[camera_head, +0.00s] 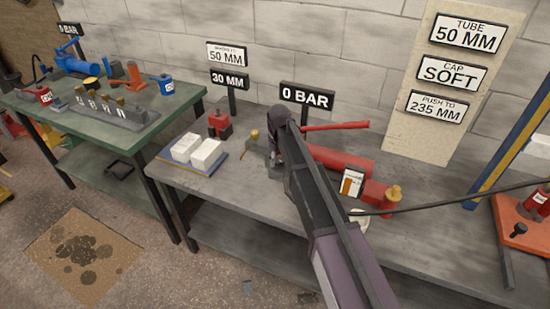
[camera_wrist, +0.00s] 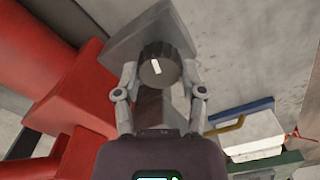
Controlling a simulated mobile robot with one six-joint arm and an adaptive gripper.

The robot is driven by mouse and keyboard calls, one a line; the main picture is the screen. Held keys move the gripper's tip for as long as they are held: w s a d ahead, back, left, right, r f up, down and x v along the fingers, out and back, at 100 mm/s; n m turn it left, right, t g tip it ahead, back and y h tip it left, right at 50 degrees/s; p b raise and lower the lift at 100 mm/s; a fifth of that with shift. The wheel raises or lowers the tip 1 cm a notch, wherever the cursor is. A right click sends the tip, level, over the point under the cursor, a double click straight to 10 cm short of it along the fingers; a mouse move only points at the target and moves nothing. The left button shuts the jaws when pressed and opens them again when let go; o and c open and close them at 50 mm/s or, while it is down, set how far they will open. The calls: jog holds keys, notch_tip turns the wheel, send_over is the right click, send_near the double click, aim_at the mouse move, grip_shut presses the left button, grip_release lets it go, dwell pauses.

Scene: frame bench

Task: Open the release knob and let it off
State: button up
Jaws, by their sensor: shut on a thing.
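The release knob (camera_wrist: 172,56) is dark and round with a ribbed edge and a white mark on its face. It sits in front of a grey block (camera_wrist: 128,42) beside red pump parts (camera_wrist: 60,95). My gripper (camera_wrist: 160,74) has one finger on each side of the knob and is shut on it. In the head view my gripper (camera_head: 275,148) is at the left end of the red pump (camera_head: 340,160), and my arm hides the knob there. The sign (camera_head: 307,96) behind it reads 0 BAR.
A red lever (camera_head: 336,126) sticks out to the right behind my gripper. White blocks (camera_head: 205,155) on a blue-edged board lie to the left on the grey bench (camera_head: 225,197). A green bench (camera_head: 95,133) with several tools stands further left. A thin dark rod crosses at right.

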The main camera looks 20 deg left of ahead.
jog(key=shift+n, duration=0.8)
jog(key=shift+d, duration=0.1)
jog(key=o, duration=1.1)
jog(key=shift+f, duration=0.1)
jog(key=shift+o, duration=0.2)
